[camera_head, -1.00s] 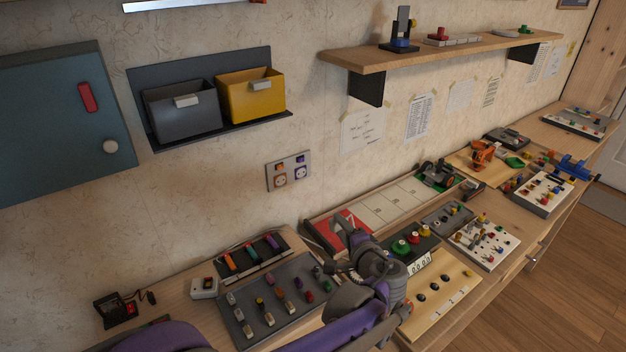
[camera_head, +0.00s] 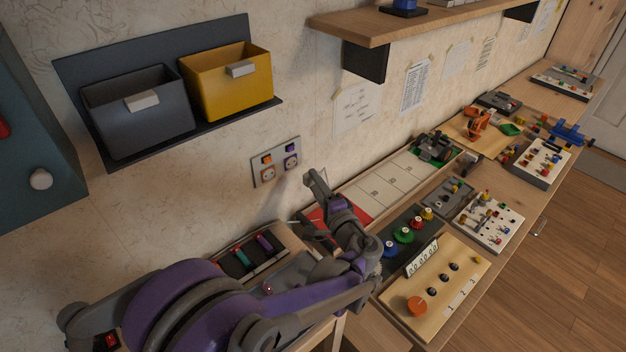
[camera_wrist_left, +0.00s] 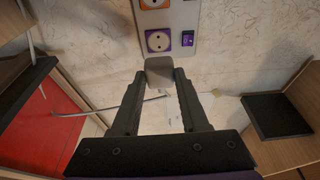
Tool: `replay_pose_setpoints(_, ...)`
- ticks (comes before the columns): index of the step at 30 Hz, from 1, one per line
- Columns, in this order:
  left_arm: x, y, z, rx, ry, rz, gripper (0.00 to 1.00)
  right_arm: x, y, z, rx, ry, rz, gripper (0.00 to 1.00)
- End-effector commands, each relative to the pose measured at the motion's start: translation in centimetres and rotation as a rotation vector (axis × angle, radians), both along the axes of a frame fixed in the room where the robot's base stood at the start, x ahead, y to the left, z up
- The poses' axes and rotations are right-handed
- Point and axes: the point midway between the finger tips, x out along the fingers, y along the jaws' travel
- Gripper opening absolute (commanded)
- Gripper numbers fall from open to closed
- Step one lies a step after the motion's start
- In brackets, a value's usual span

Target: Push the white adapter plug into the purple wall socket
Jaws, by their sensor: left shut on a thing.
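My left gripper (camera_wrist_left: 160,76) is shut on the white adapter plug (camera_wrist_left: 160,69), a pale block that looks grey in shade between the fingertips. In the head view the left gripper (camera_head: 317,184) points up toward the wall panel (camera_head: 277,162), just right of it and lower. The purple wall socket (camera_head: 291,161) is on the panel's right side, with an orange socket (camera_head: 267,174) left of it. In the wrist view the panel (camera_wrist_left: 168,20) lies beyond the plug, and the plug appears apart from the sockets. My right gripper is out of view.
A grey bin (camera_head: 137,112) and a yellow bin (camera_head: 227,82) hang left of the panel. A wooden shelf (camera_head: 400,27) on black brackets juts out to the upper right. The bench below holds several boards with knobs.

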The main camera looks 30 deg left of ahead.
Motion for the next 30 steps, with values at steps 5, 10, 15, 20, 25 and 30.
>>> replay_pose_setpoints(5, 0.0, 0.0, 0.0, 0.0, 0.0, 0.0, 0.0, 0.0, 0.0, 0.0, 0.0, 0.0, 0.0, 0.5)
replay_pose_setpoints(10, 0.1, 0.3, 0.0, -0.001, 0.001, 0.001, 0.0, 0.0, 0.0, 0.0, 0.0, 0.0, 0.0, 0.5)
replay_pose_setpoints(15, 0.5, 1.3, 0.0, -0.001, 0.001, 0.002, 0.0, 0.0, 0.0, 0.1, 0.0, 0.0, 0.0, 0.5)
replay_pose_setpoints(20, 1.1, 2.8, 0.0, 0.0, 0.001, 0.003, 0.0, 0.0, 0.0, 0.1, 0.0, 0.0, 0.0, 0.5)
replay_pose_setpoints(25, 1.7, 4.2, 0.0, 0.0, 0.001, 0.002, 0.0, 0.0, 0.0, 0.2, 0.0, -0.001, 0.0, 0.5)
replay_pose_setpoints(30, 2.1, 5.0, 0.0, -0.001, 0.001, 0.001, 0.0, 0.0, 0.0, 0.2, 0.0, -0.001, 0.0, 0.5)
